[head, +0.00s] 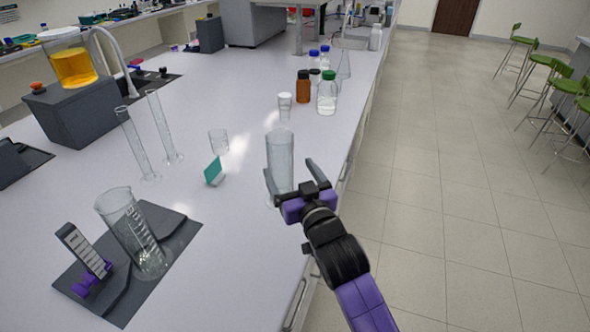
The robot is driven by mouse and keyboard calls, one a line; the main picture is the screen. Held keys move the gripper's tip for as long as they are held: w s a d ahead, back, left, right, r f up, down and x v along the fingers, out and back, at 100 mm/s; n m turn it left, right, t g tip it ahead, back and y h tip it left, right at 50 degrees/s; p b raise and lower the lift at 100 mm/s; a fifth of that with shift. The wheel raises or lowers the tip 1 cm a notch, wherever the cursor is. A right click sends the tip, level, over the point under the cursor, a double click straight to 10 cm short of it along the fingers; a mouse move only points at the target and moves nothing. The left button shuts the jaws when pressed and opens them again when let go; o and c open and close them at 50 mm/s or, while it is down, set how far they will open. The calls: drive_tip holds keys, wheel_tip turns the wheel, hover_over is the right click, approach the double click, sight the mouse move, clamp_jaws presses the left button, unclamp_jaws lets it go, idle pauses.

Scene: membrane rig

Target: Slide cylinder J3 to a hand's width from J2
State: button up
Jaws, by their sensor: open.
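A clear glass cylinder (279,152) stands upright on the white bench near its right edge. My gripper (292,176) is open at this cylinder, one finger at its lower left side and the other to its right. I cannot tell whether either finger touches the glass. A larger graduated cylinder (130,230) stands at the front left on a dark mat (185,238), looking tilted in this view. Two slim glass cylinders stand further back, one on the left (133,143) and one on the right (162,127). No J2 or J3 label is readable.
A small beaker (218,141) and a teal card (213,171) stand left of the gripper. A small glass (285,106), a brown bottle (303,88) and a clear bottle (327,96) are behind. The bench (235,250) is clear between the mat and its right edge.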

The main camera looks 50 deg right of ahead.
sight(280, 155)
drive_tip(key=shift+p+x, duration=0.6)
drive_tip(key=shift+x, duration=2.9)
drive_tip(key=shift+w+a, duration=0.1)
drive_tip(key=shift+a, duration=0.05)
drive_tip(key=shift+c, duration=0.5)
drive_tip(key=c, duration=1.7)
drive_tip(key=shift+w+a+b, duration=0.35)
drive_tip(key=shift+a+b, duration=0.35)
drive_tip(key=shift+a, duration=0.25)
drive_tip(key=shift+w+a+b, duration=0.3)
drive_tip(key=shift+a+b, duration=0.4)
drive_tip(key=shift+a, duration=0.25)
drive_tip(key=shift+w+a+b, duration=0.35)
drive_tip(key=shift+a+b, duration=0.35)
drive_tip(key=shift+a, duration=0.35)
drive_tip(key=shift+w+a+b, duration=0.3)
drive_tip(key=shift+a+b, duration=0.25)
drive_tip(key=shift+a, duration=0.35)
drive_tip(key=shift+w+a+b, duration=0.35)
drive_tip(key=shift+a+b, duration=0.2)
drive_tip(key=shift+a, duration=0.4)
drive_tip(key=shift+w+a+b, duration=0.3)
drive_tip(key=shift+a+b, duration=0.25)
drive_tip(key=shift+a, duration=0.45)
